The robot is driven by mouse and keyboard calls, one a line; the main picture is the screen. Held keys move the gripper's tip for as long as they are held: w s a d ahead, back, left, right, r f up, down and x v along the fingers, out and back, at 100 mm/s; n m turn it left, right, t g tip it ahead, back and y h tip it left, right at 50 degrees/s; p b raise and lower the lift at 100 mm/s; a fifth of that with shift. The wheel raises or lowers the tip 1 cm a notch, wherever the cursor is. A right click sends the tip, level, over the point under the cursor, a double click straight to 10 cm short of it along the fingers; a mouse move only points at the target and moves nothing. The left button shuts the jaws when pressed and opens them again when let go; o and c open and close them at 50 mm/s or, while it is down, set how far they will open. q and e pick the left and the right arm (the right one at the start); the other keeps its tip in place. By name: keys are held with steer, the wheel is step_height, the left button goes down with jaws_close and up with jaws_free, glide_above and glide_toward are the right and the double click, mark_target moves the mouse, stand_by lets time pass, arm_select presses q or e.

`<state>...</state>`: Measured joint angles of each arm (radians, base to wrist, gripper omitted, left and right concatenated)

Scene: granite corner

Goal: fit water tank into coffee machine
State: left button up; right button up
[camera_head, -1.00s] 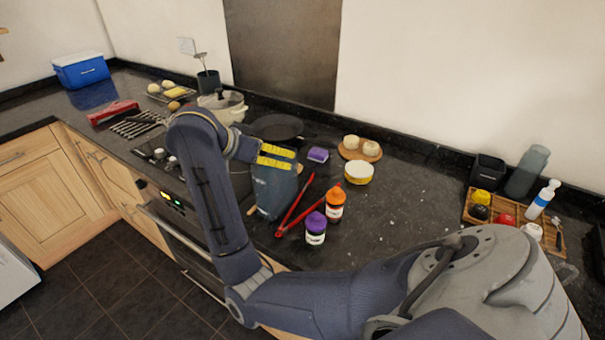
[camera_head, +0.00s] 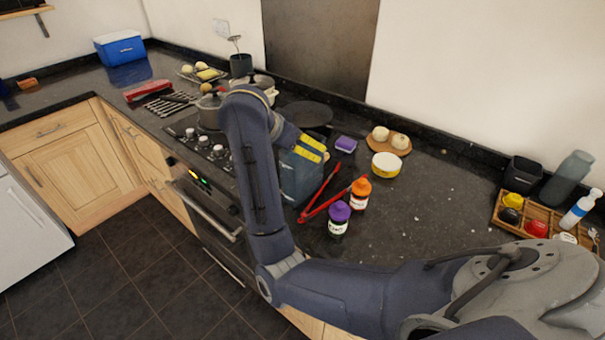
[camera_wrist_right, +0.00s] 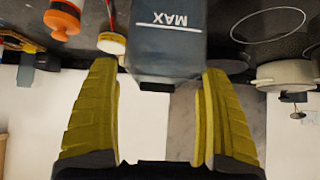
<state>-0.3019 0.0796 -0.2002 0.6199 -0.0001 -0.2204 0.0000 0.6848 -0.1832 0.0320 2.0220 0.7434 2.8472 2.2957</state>
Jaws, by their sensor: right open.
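The water tank (camera_head: 299,178) is a dark blue-grey translucent container standing on the dark counter in the head view, near the front edge. In the right wrist view, the tank (camera_wrist_right: 168,45) shows close up with an upside-down MAX mark. My right gripper (camera_head: 312,149), with yellow fingers, is at the tank's upper part. In the wrist view my right gripper (camera_wrist_right: 160,70) is open, one finger on each side of the tank's near end, with small gaps visible. The coffee machine cannot be made out. My left gripper is not in view.
A pot (camera_head: 210,112) is on the hob, left. Counter is clear around the middle right.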

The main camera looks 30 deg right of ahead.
steer(key=shift+c, duration=0.2)
steer(key=c, duration=1.6)
steer(key=shift+r, duration=0.1)
steer(key=shift+c, duration=0.2)
